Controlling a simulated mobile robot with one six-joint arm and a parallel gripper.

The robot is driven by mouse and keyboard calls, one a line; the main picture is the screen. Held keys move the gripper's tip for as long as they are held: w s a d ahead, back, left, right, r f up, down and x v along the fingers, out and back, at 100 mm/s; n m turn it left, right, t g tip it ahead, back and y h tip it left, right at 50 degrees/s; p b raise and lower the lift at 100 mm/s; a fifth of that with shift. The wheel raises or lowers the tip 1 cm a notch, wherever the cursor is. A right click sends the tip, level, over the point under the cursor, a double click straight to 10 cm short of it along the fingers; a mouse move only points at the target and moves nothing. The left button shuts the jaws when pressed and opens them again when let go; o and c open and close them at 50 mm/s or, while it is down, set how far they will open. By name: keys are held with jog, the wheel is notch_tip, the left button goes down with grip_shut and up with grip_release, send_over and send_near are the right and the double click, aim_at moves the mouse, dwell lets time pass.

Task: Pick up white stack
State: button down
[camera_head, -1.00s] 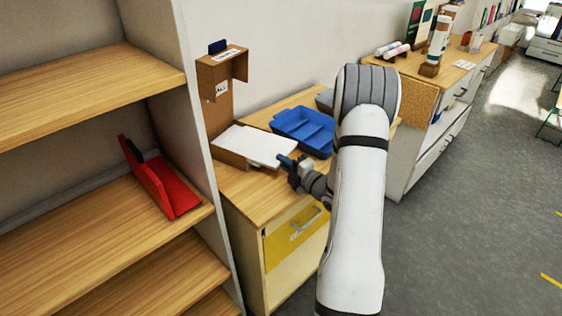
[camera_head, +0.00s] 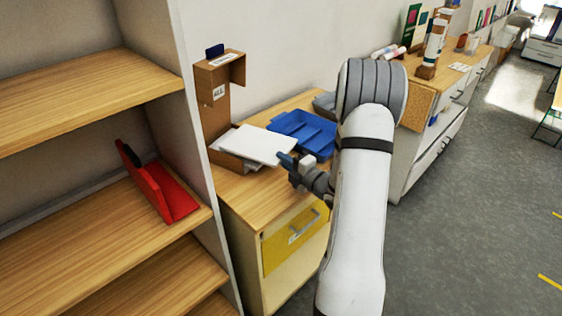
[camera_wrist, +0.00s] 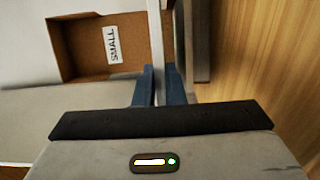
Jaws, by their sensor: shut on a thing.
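The white stack (camera_head: 257,144) is a flat, slightly tilted slab in the head view, above the low front part of a cardboard box on the wooden cabinet top. My gripper (camera_head: 288,161) is at its right edge, shut on it with blue fingers. In the wrist view my gripper (camera_wrist: 158,88) has a thin pale edge, seen edge-on, between its fingers. Whether the slab still touches the box is hard to tell.
The cardboard box (camera_head: 218,92) stands against the wall, with a blue tray (camera_head: 303,130) right behind the stack. Its inside, labelled SMALL, shows in the wrist view (camera_wrist: 85,62). A shelf unit with a red holder (camera_head: 160,190) stands at left.

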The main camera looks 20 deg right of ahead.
jog(key=s+d+r, duration=0.2)
jog(key=s, duration=0.4)
jog(key=s+d+r+b, duration=0.1)
jog(key=s+d+r, duration=0.1)
jog(key=s, duration=0.4)
jog(key=shift+d+r+b, duration=0.2)
jog(key=shift+r+b, duration=0.1)
jog(key=shift+r, duration=0.05)
jog(key=shift+s, duration=0.15)
